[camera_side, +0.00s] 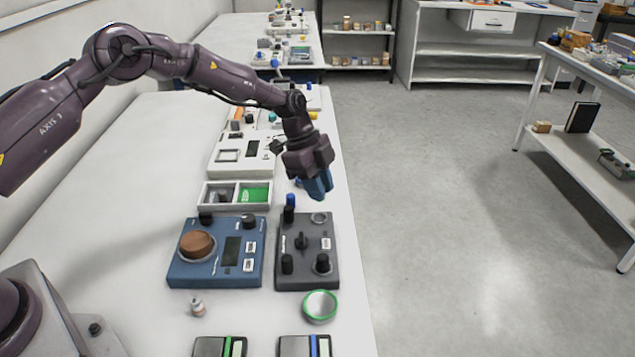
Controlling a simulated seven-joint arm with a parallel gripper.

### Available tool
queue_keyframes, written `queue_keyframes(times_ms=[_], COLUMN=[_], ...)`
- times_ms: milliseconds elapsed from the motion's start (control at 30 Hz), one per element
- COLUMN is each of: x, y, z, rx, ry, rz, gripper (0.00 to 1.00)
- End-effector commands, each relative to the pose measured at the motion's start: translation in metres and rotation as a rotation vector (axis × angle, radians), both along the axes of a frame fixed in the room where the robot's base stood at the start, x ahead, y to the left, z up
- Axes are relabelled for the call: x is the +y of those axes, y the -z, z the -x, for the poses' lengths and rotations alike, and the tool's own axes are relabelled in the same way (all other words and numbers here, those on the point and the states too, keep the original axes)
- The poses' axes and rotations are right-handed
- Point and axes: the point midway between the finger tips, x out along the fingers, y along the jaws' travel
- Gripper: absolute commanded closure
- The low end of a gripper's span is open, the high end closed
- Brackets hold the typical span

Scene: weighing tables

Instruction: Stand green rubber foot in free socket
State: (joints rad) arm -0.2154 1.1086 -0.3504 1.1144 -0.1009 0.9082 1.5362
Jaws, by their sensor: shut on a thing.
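My gripper (318,188), with blue fingers, points down above the table's right edge, beyond the dark grey device (303,275). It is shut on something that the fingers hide. I cannot make out a green rubber foot in this view. The grey device has an empty-looking ringed socket (319,218) at its far right corner, below my gripper in the picture. A blue-topped dark peg (290,205) is at its far left corner. Black pieces are at its near left (287,263) and near right (322,263) corners, and a black knob (302,242) is in the middle.
A blue device (180,272) with a brown round pad stands left of the grey one. Behind it is a white tray (205,205) with a green-floored compartment. A green-rimmed dish (320,305) and a small vial (197,307) stand in front. The table's left side is clear.

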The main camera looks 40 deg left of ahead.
Motion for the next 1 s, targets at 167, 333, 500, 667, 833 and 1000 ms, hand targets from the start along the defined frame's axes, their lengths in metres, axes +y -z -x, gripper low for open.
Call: queue_keyframes(times_ms=[167,333,500,667,833,1000], x=[0.0,0.0,0.0,0.0,0.0,0.0], y=[0.017,0.032,0.041,0.044,0.044,0.044], z=[0.0,0.0,0.0,0.0,0.0,0.0], rx=[0.001,0.001,0.001,-0.001,-0.001,-0.001], ry=[-0.001,-0.002,-0.002,-0.003,-0.003,-0.003], rz=[0.0,0.0,0.0,-0.001,-0.001,-0.001], gripper=[1.0,1.0,1.0,1.0,1.0,1.0])
